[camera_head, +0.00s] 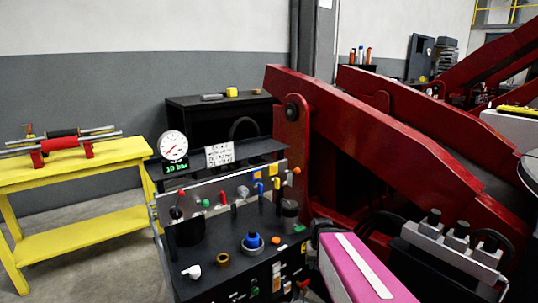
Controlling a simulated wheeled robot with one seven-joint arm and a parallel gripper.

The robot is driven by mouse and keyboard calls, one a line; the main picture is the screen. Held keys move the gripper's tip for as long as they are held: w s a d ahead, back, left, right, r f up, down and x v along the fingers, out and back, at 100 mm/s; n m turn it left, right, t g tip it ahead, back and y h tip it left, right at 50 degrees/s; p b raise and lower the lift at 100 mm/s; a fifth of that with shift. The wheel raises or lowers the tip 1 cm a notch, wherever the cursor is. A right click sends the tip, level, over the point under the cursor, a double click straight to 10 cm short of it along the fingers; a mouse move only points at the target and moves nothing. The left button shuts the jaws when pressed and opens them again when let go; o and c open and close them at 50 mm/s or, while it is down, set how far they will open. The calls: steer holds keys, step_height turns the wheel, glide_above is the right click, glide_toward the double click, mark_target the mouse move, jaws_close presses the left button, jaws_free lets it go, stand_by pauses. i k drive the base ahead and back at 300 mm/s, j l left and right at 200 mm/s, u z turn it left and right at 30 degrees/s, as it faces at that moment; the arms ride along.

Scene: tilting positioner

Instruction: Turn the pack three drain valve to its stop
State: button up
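A black control console (222,268) stands in the lower middle, with several knobs, levers and coloured buttons. A round white gauge (173,146) with a red needle stands at its back left, above a green readout (177,168) that appears to say 10 bar. A white handle (191,272), a brass-coloured ring (222,260) and a blue knob (253,240) sit on its top. A grey block with black cylinders (450,248) is at the lower right. I cannot tell which part is the pack three drain valve; no label is readable. My gripper is out of view.
Large red tilting arms (385,130) fill the right side. A pink block with a white stripe (345,270) is at the bottom edge. A yellow bench (75,160) with rollers stands left. A black cabinet (188,125) is behind the console. Floor shows between bench and console.

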mark_target(304, 285)
steer(key=k+l, duration=0.1)
steer(key=k, duration=0.4)
steer(key=k+l, duration=0.1)
steer(key=k, duration=0.4)
steer(key=i+l+u, duration=0.1)
steer(key=i, duration=0.25)
steer(key=i+l+u, duration=0.1)
steer(key=i+l, duration=0.1)
steer(key=i, duration=0.1)
